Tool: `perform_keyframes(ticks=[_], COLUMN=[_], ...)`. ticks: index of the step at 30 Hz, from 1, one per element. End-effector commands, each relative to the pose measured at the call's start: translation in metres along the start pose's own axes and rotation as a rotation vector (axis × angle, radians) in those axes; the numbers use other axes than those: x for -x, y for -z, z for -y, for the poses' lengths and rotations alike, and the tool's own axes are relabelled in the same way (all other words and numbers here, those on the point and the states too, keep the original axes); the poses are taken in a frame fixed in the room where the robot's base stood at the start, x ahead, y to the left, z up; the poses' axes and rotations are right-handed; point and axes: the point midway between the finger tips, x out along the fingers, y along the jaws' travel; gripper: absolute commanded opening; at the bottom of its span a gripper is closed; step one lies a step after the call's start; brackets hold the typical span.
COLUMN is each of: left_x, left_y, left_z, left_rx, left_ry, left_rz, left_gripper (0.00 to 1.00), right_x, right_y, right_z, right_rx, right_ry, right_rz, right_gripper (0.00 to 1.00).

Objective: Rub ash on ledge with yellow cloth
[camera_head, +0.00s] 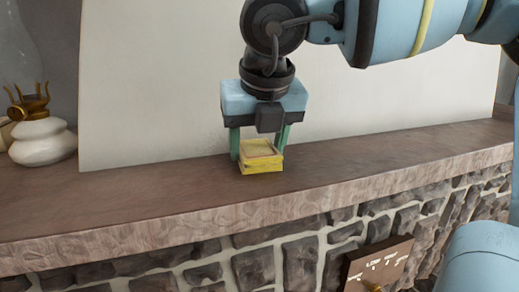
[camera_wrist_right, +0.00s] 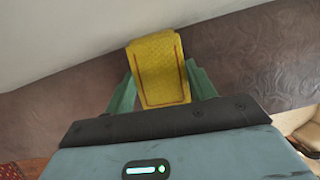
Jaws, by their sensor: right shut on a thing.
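My right gripper (camera_head: 259,148) is shut on the folded yellow cloth (camera_head: 261,163), which sits low between its green fingers at the ledge surface. The cloth also shows in the right wrist view (camera_wrist_right: 159,70), yellow with a dark red stitched line, between the fingers of the right gripper (camera_wrist_right: 161,85). The brownish stone ledge (camera_head: 130,207) runs across the head view beneath the cloth. I cannot tell whether the cloth presses on it. No ash stands out clearly on the ledge. My left gripper is not in view.
A white oil lamp (camera_head: 43,141) with brass fittings and a glass chimney stands at the ledge's left end. A large pale panel (camera_head: 160,80) rises behind the ledge. Below is a stone wall (camera_head: 260,266) with a brown plaque (camera_head: 378,265). The ledge right of the cloth is clear.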

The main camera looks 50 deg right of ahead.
Motion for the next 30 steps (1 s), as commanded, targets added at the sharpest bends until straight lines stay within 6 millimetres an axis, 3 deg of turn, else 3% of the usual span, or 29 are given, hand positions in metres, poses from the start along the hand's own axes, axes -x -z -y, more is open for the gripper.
perform_keyframes(ticks=[10,30], left_x=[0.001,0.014], left_y=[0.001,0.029], left_z=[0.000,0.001], left_rx=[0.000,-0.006], left_ry=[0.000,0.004], left_rz=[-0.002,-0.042], left_gripper=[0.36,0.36], right_x=[0.001,0.053], right_y=[-0.001,-0.022], right_z=[0.000,0.000], right_rx=[0.000,0.000], right_ry=[0.002,0.000], right_rz=[-0.002,0.001], right_gripper=[0.37,0.37])
